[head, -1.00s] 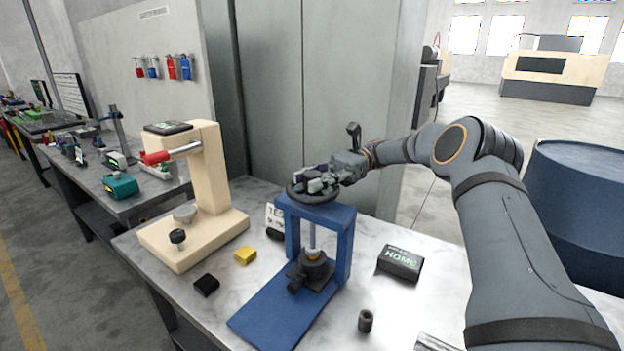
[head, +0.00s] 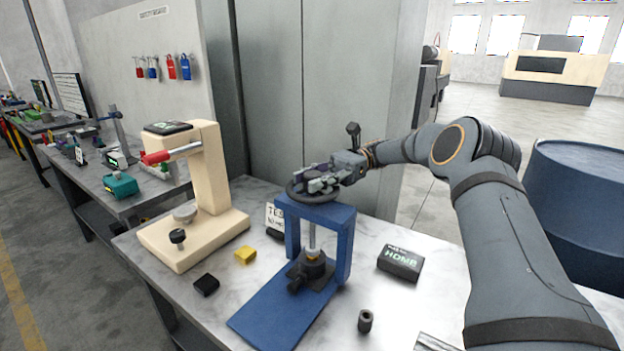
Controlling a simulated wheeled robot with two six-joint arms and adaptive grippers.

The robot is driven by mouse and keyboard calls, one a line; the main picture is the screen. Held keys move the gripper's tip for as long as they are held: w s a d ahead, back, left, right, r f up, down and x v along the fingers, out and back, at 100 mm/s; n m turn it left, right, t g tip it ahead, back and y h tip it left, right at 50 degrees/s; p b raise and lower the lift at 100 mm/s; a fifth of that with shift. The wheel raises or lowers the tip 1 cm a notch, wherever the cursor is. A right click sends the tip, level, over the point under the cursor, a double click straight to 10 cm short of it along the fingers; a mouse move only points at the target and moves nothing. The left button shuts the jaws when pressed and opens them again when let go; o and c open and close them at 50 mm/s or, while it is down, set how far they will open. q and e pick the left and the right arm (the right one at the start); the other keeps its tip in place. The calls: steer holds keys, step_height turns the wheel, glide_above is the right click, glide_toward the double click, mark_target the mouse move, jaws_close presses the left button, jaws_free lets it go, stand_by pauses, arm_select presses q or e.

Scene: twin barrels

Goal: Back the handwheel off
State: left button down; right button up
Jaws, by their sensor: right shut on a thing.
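The dark round handwheel (head: 318,198) sits flat on top of a blue press frame (head: 342,233) on the marble-topped bench. A pale screw shaft (head: 312,237) runs down from it to a dark fixture (head: 311,268) on the blue base. My right gripper (head: 314,183) comes in from the right over the wheel and is shut on it, hiding part of its far rim. My left gripper is not in view.
A beige hand press (head: 207,172) with a red-gripped lever stands to the left. A yellow block (head: 245,256), a black block (head: 206,285), a dark labelled box (head: 400,263) and a small dark cylinder (head: 365,321) lie around the blue frame. A blue barrel (head: 580,200) stands at right.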

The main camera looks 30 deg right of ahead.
steer(key=shift+r, duration=0.2)
stand_by(0.3)
steer(key=o, duration=1.2)
steer(key=shift+f, duration=0.15)
